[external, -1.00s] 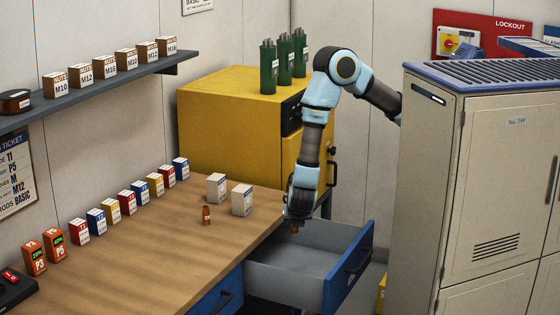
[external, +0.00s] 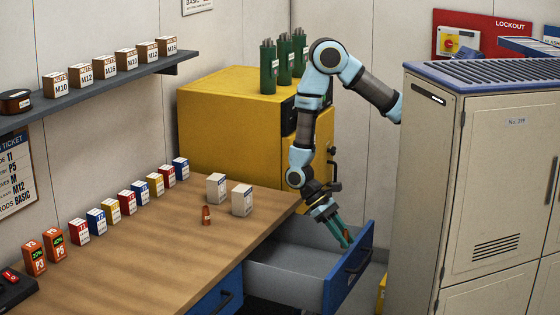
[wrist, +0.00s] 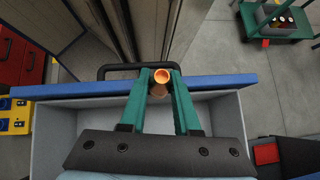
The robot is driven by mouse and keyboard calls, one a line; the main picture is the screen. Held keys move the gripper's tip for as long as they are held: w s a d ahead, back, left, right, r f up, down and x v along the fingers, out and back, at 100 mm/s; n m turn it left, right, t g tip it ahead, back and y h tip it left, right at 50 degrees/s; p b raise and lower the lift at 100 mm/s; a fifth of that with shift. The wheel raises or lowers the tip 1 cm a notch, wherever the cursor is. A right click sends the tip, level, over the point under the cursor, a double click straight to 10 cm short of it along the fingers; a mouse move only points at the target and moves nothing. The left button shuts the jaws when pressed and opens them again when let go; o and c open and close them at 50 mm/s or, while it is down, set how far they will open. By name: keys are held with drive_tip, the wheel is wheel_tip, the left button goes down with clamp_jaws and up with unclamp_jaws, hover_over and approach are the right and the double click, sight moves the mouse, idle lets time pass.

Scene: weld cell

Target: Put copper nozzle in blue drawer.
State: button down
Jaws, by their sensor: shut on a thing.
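My gripper (external: 344,237) is shut on a copper nozzle (wrist: 161,76), which shows between the green fingertips in the wrist view with its round opening towards the camera. The blue drawer (external: 336,291) is pulled open, with a grey inside and a blue front. In the external view, my fingers slant down to the right at the drawer's front panel. In the wrist view, the fingertips (wrist: 161,79) overlap the blue front edge (wrist: 220,83). I cannot tell their exact height over it.
The wooden bench (external: 150,262) holds two pale boxes (external: 242,200) and a row of small coloured boxes. A beige cabinet (external: 430,190) stands close to the right of the drawer. A yellow cabinet (external: 225,120) stands behind the bench. The visible drawer inside (external: 285,270) looks empty.

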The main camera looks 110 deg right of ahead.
drive_tip(key=m+t, duration=0.1)
drive_tip(key=w+m+t+y, duration=0.1)
drive_tip(key=m, duration=0.1)
drive_tip(key=shift+a+m, duration=0.3)
drive_tip(key=shift+a, duration=0.1)
drive_tip(key=shift+w+d+f+m+t+h+b, duration=0.35)
drive_tip(key=shift+d+f+m+t, duration=0.55)
drive_tip(key=shift+f+m+t, duration=1.25)
drive_tip(key=shift+w+d+f+m+t+h+b, duration=0.1)
drive_tip(key=shift+w+d+f+m+t+b, duration=0.65)
drive_tip(key=shift+f+m, duration=1.6)
drive_tip(key=shift+w+d+f+m+t+h+b, duration=0.2)
drive_tip(key=shift+d+f+m+t, duration=1.15)
drive_tip(key=shift+f, duration=1.75)
drive_tip(key=shift+s+a+f+t, duration=0.1)
drive_tip(key=shift+a+t, duration=0.15)
drive_tip(key=shift+t, duration=0.1)
drive_tip(key=c, duration=0.6)
unclamp_jaws()
drive_tip(key=shift+c, duration=0.2)
